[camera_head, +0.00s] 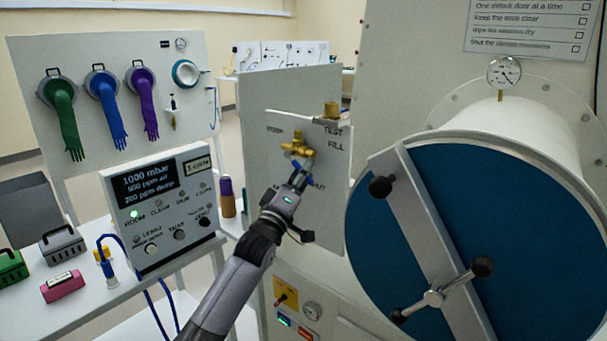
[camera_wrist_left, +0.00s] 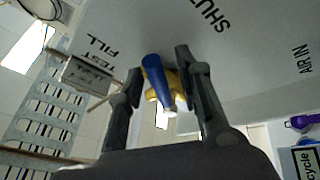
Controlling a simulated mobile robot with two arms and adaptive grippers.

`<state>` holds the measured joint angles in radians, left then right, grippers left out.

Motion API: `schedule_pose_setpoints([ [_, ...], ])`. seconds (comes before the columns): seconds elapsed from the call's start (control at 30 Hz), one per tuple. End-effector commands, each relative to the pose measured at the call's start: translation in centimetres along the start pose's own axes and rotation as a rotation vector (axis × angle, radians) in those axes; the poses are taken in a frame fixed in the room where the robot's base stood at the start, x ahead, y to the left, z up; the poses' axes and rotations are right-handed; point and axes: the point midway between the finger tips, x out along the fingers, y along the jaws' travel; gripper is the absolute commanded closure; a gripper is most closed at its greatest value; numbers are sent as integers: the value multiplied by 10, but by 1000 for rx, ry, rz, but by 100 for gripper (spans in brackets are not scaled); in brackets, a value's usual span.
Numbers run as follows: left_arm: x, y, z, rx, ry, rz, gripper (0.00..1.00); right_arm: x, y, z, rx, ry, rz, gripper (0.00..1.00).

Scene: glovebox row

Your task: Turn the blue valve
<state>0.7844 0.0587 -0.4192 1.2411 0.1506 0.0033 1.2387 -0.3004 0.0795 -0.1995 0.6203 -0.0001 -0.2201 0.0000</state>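The valve has a blue lever (camera_wrist_left: 154,77) and a brass body (camera_wrist_left: 180,84), seen in the left wrist view in front of a pale panel. My left gripper (camera_wrist_left: 159,62) is open, with one finger on each side of the lever. Gaps show between the lever and both fingers, so it is not gripped. In the head view, my left gripper (camera_head: 300,177) is at the panel, just below brass fittings (camera_head: 297,146). There the gripper partly hides the blue lever. My right gripper is not in view.
The panel (camera_head: 330,215) carries TEST and FILL labels. A large round blue door (camera_head: 400,255) with a bar and dark knobs stands close to the right. A control box (camera_head: 165,205) and a pink block (camera_head: 62,287) stand on the left table.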

Motion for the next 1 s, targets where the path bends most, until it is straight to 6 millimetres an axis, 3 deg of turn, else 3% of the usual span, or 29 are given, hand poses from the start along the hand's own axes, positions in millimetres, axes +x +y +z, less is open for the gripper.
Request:
schedule_pose_setpoints([
  [0.33,-11,-1,0,0,1,0,68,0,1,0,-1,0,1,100],
  [0.8,-101,-1,0,0,-1,-1,68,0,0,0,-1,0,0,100],
  [1.0,-118,0,0,0,0,0,68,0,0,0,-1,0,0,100],
])
